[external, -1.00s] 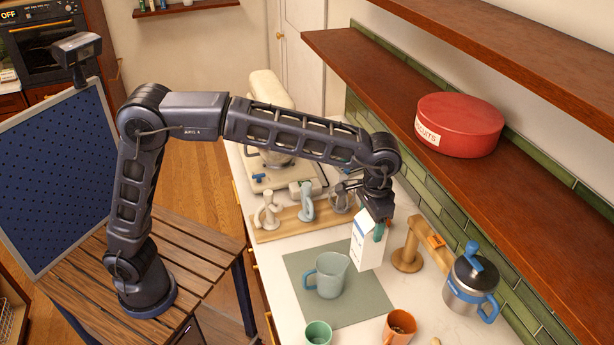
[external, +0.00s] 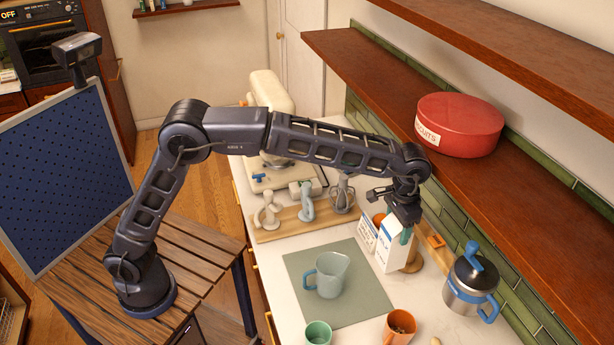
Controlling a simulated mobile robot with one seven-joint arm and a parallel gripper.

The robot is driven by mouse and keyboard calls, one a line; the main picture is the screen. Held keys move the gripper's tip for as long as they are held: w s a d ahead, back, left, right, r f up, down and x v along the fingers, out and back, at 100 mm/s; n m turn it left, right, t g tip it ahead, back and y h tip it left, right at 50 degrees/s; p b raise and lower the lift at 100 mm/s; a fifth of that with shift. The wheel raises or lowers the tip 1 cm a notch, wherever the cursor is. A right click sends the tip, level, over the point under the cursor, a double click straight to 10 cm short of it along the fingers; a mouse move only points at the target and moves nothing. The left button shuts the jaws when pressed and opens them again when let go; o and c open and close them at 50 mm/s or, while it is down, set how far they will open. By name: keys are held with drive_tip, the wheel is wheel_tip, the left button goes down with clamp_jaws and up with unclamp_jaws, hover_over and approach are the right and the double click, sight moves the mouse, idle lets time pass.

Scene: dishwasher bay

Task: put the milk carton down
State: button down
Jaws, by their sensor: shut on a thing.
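The milk carton (external: 392,250) is white with a blue side. It hangs roughly upright below my gripper (external: 402,222), whose fingers are shut on its top. The carton is over the counter (external: 362,318), to the right of the grey-green mat (external: 297,275). I cannot tell whether its bottom touches the counter. It hides much of a wooden stand (external: 414,263) behind it.
A white-and-blue box (external: 367,233) is close to the carton's left. A pale jug (external: 328,275) stands on the mat. A shelf (external: 480,195) overhangs the right.

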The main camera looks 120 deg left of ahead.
sight(388, 258)
wheel_tip(388, 258, down, 14)
drive_tip(key=shift+r, duration=0.25)
idle(0.4)
drive_tip(key=shift+f, duration=0.15)
drive_tip(key=shift+c, duration=1.9)
unclamp_jaws()
